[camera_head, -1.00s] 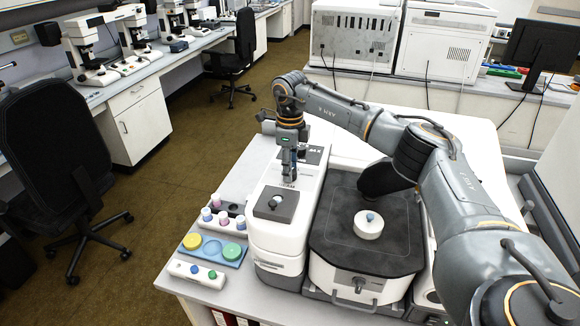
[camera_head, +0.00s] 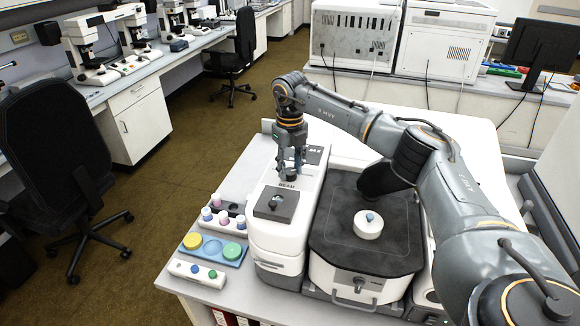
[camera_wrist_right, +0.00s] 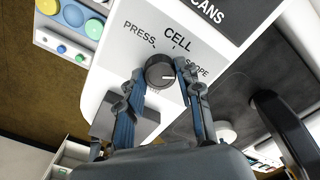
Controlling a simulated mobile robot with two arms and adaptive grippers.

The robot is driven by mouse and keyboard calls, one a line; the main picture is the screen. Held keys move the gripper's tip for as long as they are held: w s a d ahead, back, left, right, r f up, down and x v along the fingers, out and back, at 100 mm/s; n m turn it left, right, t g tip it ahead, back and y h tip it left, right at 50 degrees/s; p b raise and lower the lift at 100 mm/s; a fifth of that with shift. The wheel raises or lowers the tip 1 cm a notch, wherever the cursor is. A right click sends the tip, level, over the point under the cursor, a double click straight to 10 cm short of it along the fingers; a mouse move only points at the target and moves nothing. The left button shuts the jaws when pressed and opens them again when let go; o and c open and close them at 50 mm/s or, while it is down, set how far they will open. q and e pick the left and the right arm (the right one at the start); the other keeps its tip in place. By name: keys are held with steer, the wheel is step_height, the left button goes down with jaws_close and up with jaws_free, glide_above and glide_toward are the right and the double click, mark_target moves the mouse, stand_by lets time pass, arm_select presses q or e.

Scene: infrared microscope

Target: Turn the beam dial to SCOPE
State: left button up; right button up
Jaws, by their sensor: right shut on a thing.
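The beam dial (camera_wrist_right: 158,71) is a dark round knob on the white instrument front, below the labels PRESS, CELL and SCOPE (camera_wrist_right: 196,66). A white mark on it points to the right in the right wrist view, towards the SCOPE side. My right gripper (camera_wrist_right: 163,78) is shut on the dial, one finger on each side. In the head view the right gripper (camera_head: 291,173) reaches down onto the white instrument (camera_head: 275,228) just behind the word BEAM; it covers most of the dial there. My left gripper is not in view.
A grey block with a small knob (camera_head: 276,203) sits in front of the dial. A dark stage (camera_head: 340,238) with a white round piece (camera_head: 368,224) is to the right. A blue tray (camera_head: 214,249) and a rack of capped vials (camera_head: 222,215) lie to the left.

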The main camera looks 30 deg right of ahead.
mark_target(290, 171)
stand_by(0.5)
steer(key=o, duration=1.2)
steer(key=shift+c, duration=0.2)
step_height(290, 171, up, 12)
steer(key=shift+f, duration=0.1)
